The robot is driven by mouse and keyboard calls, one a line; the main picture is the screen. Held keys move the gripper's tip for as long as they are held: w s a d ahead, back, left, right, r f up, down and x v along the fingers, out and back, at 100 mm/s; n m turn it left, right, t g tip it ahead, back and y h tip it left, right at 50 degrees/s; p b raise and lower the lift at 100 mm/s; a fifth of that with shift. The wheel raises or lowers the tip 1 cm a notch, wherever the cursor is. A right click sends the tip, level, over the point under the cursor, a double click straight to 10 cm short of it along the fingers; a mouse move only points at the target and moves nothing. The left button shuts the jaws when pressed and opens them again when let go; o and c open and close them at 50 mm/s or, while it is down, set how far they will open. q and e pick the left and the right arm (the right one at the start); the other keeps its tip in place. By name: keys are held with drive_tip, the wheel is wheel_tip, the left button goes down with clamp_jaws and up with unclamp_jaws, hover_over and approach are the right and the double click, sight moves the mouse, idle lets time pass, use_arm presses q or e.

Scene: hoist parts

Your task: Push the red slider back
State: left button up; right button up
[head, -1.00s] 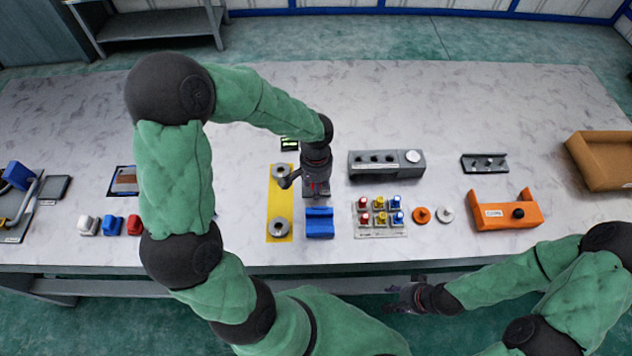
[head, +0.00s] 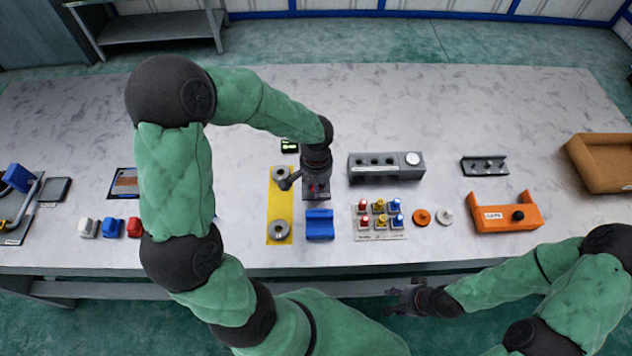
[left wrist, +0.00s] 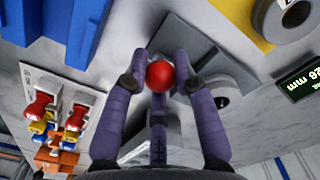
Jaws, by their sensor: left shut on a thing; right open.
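The red slider shows in the left wrist view as a round red knob (left wrist: 160,75), held between the purple fingers of my left gripper (left wrist: 162,78). In the head view my left gripper (head: 316,188) points down over a small dark grey base (head: 323,196), and only a little red shows there. The gripper hides most of the slider and its track, so I cannot tell its position along the track. My right gripper (head: 396,298) is open and empty, in front of the table's near edge.
A yellow plate (head: 279,204) with two grey rings lies just left of the base. A blue block (head: 320,225) stands just in front. A small display (head: 290,146) is behind left. A grey block with holes (head: 387,166) and a switch panel (head: 380,236) are to the right.

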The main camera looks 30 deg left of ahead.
use_arm(q)
drive_tip(key=shift+w+a, duration=0.3)
drive_tip(key=shift+w, duration=0.2)
idle(1.2)
drive_tip(key=o, duration=0.8)
drive_tip(key=shift+r+p, duration=2.8)
drive_tip(key=shift+r, duration=0.7)
